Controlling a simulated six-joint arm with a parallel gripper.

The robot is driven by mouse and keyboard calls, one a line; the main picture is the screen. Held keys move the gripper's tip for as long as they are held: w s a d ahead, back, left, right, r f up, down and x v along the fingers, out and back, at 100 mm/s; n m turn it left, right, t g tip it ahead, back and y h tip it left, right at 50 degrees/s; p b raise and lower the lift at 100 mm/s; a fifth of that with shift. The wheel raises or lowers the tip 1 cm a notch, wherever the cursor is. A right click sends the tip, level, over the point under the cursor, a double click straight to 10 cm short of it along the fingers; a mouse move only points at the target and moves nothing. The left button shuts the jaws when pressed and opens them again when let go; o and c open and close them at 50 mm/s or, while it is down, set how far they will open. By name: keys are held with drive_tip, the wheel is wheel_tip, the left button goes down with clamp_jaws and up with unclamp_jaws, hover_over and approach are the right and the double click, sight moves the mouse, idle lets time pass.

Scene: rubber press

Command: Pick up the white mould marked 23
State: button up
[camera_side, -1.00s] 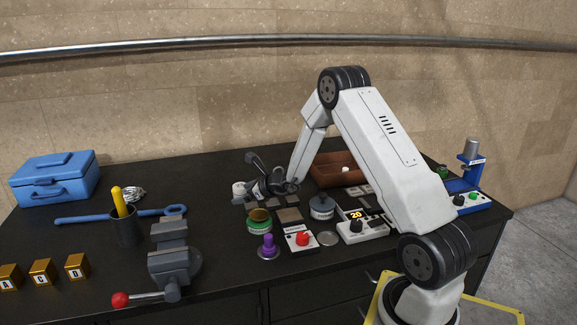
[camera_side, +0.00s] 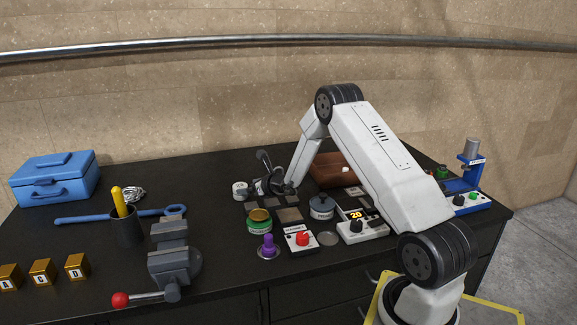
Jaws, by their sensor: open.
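A small white piece (camera_side: 240,189), which may be the mould, stands on the black bench just left of my gripper. It looks like more than one small white shape close together, and I cannot read a 23 on it. My gripper (camera_side: 259,174) is low over the bench with its dark fingers spread apart. I see nothing held between them. The lower finger is close to the white piece; I cannot tell whether they touch. Another small white object (camera_side: 346,169) shows at the brown tray (camera_side: 328,170), behind my forearm, its marking not visible.
In front of my gripper are dark square plates (camera_side: 289,215), a green tin (camera_side: 259,221), a grey pot (camera_side: 321,207), a purple-knobbed piece (camera_side: 268,246), a red-button box (camera_side: 302,240) and a control box (camera_side: 363,227) reading 20. A vise (camera_side: 172,257) stands front left.

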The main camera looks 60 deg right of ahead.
sight(240, 185)
drive_tip(key=shift+w, duration=0.15)
drive_tip(key=shift+x, duration=2.55)
drive_tip(key=shift+d, duration=0.15)
clamp_jaws()
drive_tip(key=shift+r, duration=0.2)
